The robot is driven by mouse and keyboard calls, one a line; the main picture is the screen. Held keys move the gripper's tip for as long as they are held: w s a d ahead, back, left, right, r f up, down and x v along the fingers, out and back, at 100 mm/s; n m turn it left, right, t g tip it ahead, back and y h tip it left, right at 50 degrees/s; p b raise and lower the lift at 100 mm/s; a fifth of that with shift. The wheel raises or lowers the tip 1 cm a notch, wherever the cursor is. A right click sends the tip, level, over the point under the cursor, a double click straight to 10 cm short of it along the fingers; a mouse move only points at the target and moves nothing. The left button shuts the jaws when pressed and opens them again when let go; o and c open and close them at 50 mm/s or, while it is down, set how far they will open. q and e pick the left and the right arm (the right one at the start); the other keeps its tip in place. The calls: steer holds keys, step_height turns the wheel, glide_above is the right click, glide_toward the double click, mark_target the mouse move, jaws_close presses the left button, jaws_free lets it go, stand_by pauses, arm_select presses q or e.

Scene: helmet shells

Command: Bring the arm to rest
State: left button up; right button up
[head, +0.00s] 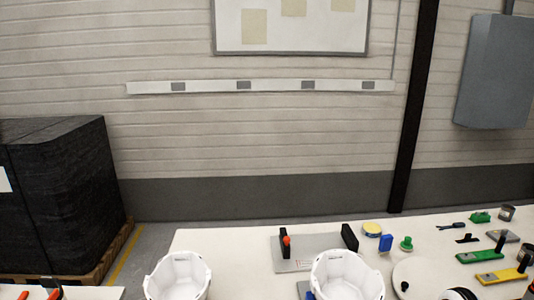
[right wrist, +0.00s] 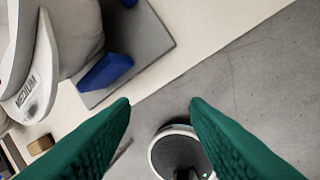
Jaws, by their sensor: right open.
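My right gripper (right wrist: 160,108) shows in the right wrist view as two green fingers spread well apart, with nothing between their tips. It points down past the table edge, over grey floor. A white and grey part with a "MEDIUM" label (right wrist: 38,85) lies left of the fingers, clear of them. In the head view neither gripper can be made out. Two white helmet shells (head: 178,277) (head: 345,277) sit open side up at the table's front.
A blue wedge (right wrist: 105,71) on a grey plate is near my left-hand finger. A black wrapped stack (head: 65,200) stands left.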

steer(key=s+f+n+h+b, duration=0.1)
steer(key=s+f, duration=0.4)
steer(key=f, duration=0.5)
steer(key=s+f+n+b, duration=0.1)
steer(key=s+f, duration=0.3)
steer(key=f, duration=0.7)
steer(key=s+f+h+b, duration=0.1)
steer(key=s+f, duration=0.4)
steer(key=f, duration=0.5)
arm_select(q)
steer(key=f, duration=0.1)
steer(key=f+b, duration=0.1)
steer(key=f, duration=0.1)
steer(key=f+b, duration=0.1)
steer(key=f, duration=0.1)
steer(key=shift+s+f, duration=0.1)
steer(key=shift+s, duration=0.25)
arm_select(e)
steer(key=s+a+f+n, duration=0.2)
steer(key=s+a+f, duration=0.2)
steer(key=s, duration=0.6)
steer(key=s+a+f+n+g, duration=0.1)
steer(key=s+a+f, duration=0.3)
steer(key=s, duration=0.6)
steer(key=s+a+f+n, duration=0.3)
steer(key=s+f, duration=0.4)
steer(key=s, duration=0.4)
steer(key=shift+a+f+n, duration=0.3)
steer(key=shift+a, duration=0.25)
